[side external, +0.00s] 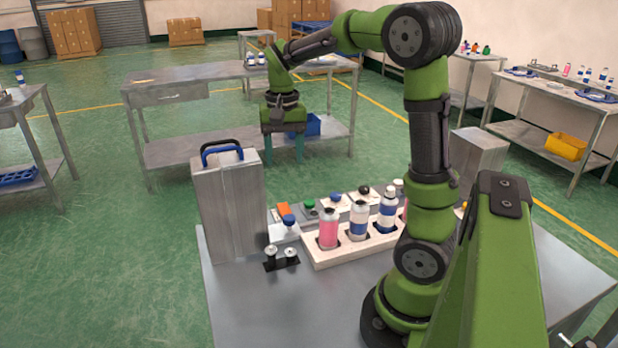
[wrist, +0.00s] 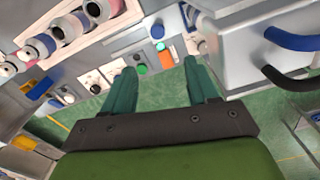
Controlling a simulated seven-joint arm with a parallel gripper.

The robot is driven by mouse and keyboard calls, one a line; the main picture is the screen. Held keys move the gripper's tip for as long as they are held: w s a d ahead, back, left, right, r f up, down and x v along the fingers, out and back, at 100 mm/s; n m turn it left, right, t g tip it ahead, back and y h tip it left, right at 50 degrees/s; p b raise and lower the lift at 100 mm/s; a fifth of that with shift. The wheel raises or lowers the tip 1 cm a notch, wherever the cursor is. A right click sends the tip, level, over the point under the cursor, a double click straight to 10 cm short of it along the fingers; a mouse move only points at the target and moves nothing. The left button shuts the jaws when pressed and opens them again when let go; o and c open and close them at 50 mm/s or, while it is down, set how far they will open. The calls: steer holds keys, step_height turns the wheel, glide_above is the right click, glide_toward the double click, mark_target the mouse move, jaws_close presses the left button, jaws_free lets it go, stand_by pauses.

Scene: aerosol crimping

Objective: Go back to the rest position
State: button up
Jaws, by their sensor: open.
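My gripper (side external: 284,152) hangs fingers-down in the air behind the worktable in the side view. Its two teal fingers are apart with nothing between them; in the wrist view the open fingers (wrist: 160,80) also show empty. A white rack (side external: 335,256) on the table holds a pink bottle (side external: 328,229) and several blue-and-white bottles (side external: 358,220). Behind the rack is a row of small stations with coloured knobs, including a green knob (side external: 309,203) and an orange block (side external: 283,210). These are in front of and below my gripper.
A tall metal box (side external: 228,208) with blue and black handles stands at the table's left, near my gripper. A small black holder with two silver-topped pieces (side external: 281,257) sits before it. The table's front left (side external: 260,310) is bare. A second table (side external: 185,92) stands behind.

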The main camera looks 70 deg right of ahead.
steer(key=s+a+r+n+t+y, duration=0.1)
steer(key=s+a+n+t, duration=0.2)
steer(key=a, duration=0.6)
steer(key=s+a+r+n+t+y, duration=0.1)
steer(key=s+a+n+t, duration=0.3)
steer(key=a, duration=0.5)
steer(key=shift+s+a+r+n, duration=0.3)
steer(key=shift+s+r, duration=0.2)
steer(key=shift+s, duration=0.55)
